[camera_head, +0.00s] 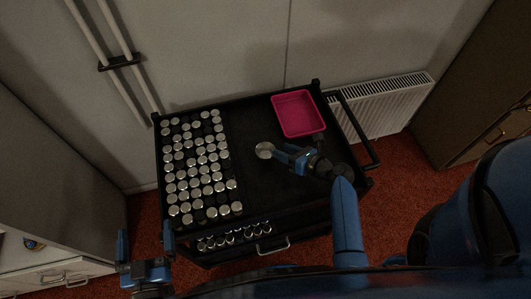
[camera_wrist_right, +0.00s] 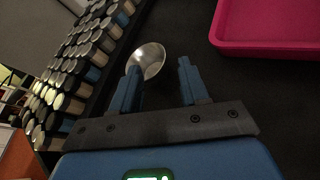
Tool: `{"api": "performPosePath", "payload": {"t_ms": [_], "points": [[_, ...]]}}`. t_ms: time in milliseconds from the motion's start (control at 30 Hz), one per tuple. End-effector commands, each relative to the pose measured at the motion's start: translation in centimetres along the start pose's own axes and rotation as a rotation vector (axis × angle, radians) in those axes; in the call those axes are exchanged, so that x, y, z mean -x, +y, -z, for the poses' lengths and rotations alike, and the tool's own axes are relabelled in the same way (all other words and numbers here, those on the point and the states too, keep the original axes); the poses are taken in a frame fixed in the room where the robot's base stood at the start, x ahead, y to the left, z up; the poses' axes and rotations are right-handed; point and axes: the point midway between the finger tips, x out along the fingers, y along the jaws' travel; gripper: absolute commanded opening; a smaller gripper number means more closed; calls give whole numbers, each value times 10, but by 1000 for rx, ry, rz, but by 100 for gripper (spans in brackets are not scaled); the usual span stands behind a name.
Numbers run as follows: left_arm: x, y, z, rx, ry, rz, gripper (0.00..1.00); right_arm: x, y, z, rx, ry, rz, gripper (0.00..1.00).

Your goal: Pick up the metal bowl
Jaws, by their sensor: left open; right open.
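The metal bowl (camera_head: 264,150) is small, round and shiny. It sits on the black top of the cart, right of the rows of jars. In the right wrist view the bowl (camera_wrist_right: 148,58) lies just beyond the left finger, which partly covers its lower edge. My right gripper (camera_head: 279,153) is open and empty, close beside the bowl on its right. In the right wrist view its two fingers (camera_wrist_right: 160,75) stand apart, with dark cart surface between them. My left gripper (camera_head: 144,246) is open and empty at the lower left, away from the cart top.
Many silver-lidded jars (camera_head: 195,160) stand in rows on the cart's left half. A pink tray (camera_head: 299,114) lies at the back right; it also shows in the right wrist view (camera_wrist_right: 265,28). The black cart top (camera_head: 245,190) is clear around the bowl. A white radiator (camera_head: 385,108) stands behind.

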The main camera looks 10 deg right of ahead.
Motion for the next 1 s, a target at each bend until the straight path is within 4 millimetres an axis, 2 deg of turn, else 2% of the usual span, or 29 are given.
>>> {"api": "performPosePath", "payload": {"t_ms": [267,600,933,1000], "points": [[0,0,-2,0,0,0,100,-17,0,0,2,1,-1,45],[0,0,-6,0,0,0,100,-57,0,1,2,2,-1,45],[0,0,-6,0,0,0,100,-62,0,0,2,1,1,45],[0,0,-6,0,0,0,100,-62,0,0,2,1,1,34]]}}
